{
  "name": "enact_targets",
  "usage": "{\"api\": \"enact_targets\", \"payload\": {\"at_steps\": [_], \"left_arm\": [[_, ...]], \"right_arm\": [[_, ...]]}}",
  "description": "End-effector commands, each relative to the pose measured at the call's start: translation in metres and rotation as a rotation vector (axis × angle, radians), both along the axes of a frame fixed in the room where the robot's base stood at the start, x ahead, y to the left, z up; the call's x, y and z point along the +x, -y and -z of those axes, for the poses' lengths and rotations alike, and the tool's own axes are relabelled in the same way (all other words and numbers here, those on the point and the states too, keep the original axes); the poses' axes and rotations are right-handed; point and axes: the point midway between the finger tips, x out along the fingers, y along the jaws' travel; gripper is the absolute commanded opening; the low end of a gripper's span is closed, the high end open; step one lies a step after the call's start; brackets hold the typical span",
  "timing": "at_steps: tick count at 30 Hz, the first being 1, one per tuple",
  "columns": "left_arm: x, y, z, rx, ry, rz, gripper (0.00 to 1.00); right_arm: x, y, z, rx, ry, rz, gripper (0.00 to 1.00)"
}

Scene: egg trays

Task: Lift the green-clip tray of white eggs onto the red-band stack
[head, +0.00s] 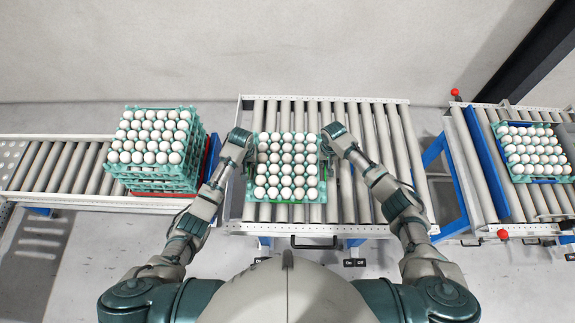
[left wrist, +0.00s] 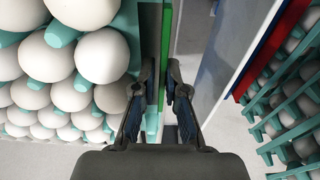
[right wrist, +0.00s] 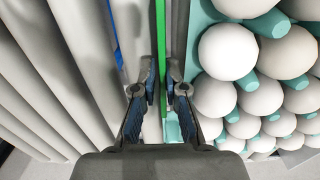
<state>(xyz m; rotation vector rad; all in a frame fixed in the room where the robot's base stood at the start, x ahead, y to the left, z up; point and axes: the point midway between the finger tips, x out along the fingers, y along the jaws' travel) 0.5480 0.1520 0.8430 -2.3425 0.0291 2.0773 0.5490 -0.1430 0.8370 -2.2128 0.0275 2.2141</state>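The green-clip tray (head: 256,193) of white eggs sits over the middle roller conveyor between my two grippers. A green strip shows on its left side in the left wrist view (left wrist: 165,40) and on its right side in the right wrist view (right wrist: 166,35). My left gripper (head: 247,160) (left wrist: 161,85) has its fingers closed around the left edge. My right gripper (head: 328,150) (right wrist: 162,85) is closed around the right edge. The red-band stack (head: 198,160) of several teal trays, topped with white eggs, stands on the left conveyor. Red shows at its right side and base.
The left conveyor (head: 60,165) has bare rollers left of the stack. The middle conveyor (head: 375,150) is bare right of the tray. Another egg tray (head: 497,127) with blue edging stands on the right conveyor (head: 490,185). Floor gaps separate the conveyors.

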Motion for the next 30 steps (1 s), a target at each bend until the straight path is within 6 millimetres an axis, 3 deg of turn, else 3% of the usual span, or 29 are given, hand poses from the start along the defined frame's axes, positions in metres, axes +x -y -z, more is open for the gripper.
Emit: {"api": "enact_targets", "payload": {"at_steps": [9,11,30], "left_arm": [[0.0005,0.0,0.0019,-0.001,0.0,0.0,0.11],[0.0007,-0.0002,0.002,-0.002,0.0,0.0,0.0],[0.0019,0.0,-0.0032,-0.002,0.005,0.0,0.0]], "right_arm": [[0.0,0.0002,0.0026,-0.002,-0.001,0.001,0.11],[0.0,0.0,0.0027,-0.002,-0.001,0.001,0.0],[0.0012,-0.001,-0.0034,0.001,0.002,0.0,0.0]]}}
